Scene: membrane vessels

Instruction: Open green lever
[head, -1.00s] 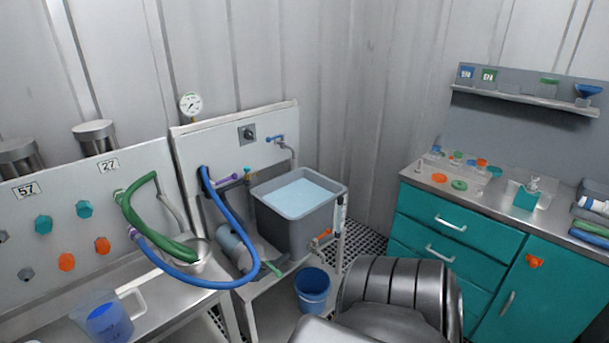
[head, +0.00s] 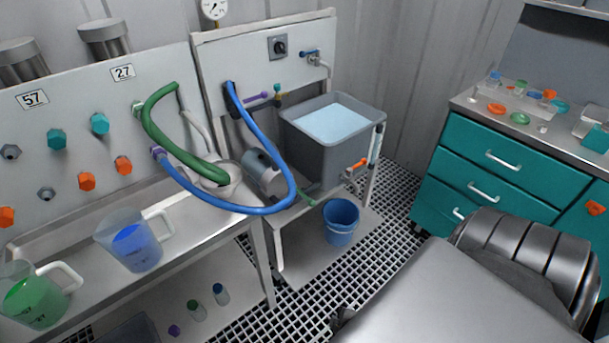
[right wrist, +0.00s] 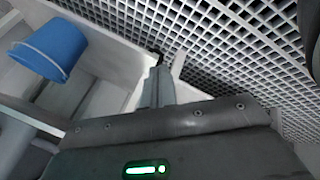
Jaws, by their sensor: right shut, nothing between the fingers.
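A small green lever (head: 306,200) shows in the head view, low on the steel stand below the grey tank and beside the pump. The blue hose's loop passes just above it. The lever does not show clearly in the right wrist view. My right gripper (right wrist: 158,62) is shut and empty in the right wrist view, over the white stand and the floor grating, to the right of the blue bucket. In the head view my right arm covers the lower right, and its gripper is mostly hidden. My left gripper is not in view.
The blue bucket (head: 341,221) stands on the stand's lower shelf; it also shows in the right wrist view (right wrist: 50,48). The grey tank (head: 335,147) holds pale liquid. Jugs (head: 131,240) stand on the left bench. Grating floor (head: 395,215) is clear.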

